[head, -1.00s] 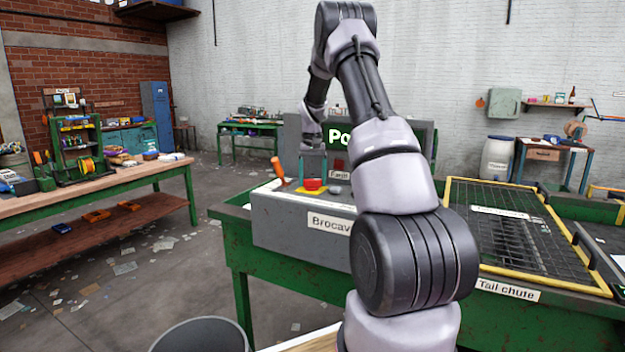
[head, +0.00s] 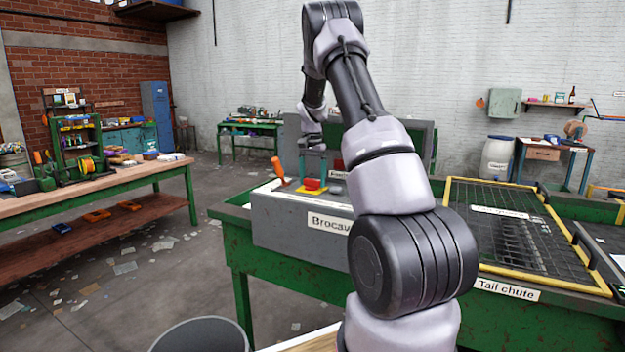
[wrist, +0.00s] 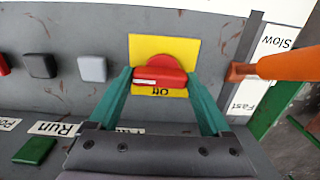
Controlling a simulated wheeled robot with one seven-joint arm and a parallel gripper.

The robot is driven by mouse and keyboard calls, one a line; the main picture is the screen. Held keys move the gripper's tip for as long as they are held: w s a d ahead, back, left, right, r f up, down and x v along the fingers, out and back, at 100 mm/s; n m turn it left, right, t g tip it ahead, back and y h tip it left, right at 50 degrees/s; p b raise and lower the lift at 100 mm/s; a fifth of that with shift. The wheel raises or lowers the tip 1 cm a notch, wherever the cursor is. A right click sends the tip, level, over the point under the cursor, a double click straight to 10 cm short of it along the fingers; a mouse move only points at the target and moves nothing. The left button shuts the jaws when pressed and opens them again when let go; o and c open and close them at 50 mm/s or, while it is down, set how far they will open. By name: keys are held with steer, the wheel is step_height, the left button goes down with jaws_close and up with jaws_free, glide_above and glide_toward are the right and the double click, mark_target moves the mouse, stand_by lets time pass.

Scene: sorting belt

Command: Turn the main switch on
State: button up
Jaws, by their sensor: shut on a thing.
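The main switch is a red rotary knob (wrist: 165,63) on a yellow plate (wrist: 181,46) in the wrist view. An "Off" label, upside down in that view, sits on the plate just below the knob's bar. The red knob also shows in the head view (head: 312,184), on top of the grey console (head: 280,222). My gripper (wrist: 160,77) has a green finger on each side of the knob's bar and is shut on it. In the head view my gripper (head: 312,177) points down at the console.
An orange-handled lever (wrist: 285,65) stands close to the right finger, beside "Slow" and "Fast" labels. Grey (wrist: 92,68) and black (wrist: 40,65) buttons lie left of the knob. A green button (wrist: 35,151) is lower left. A dark display (head: 334,136) stands behind the console.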

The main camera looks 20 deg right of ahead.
stand_by(0.3)
steer(key=o, duration=1.2)
steer(key=shift+c, duration=0.2)
step_height(320, 180, up, 11)
steer(key=shift+f, duration=0.1)
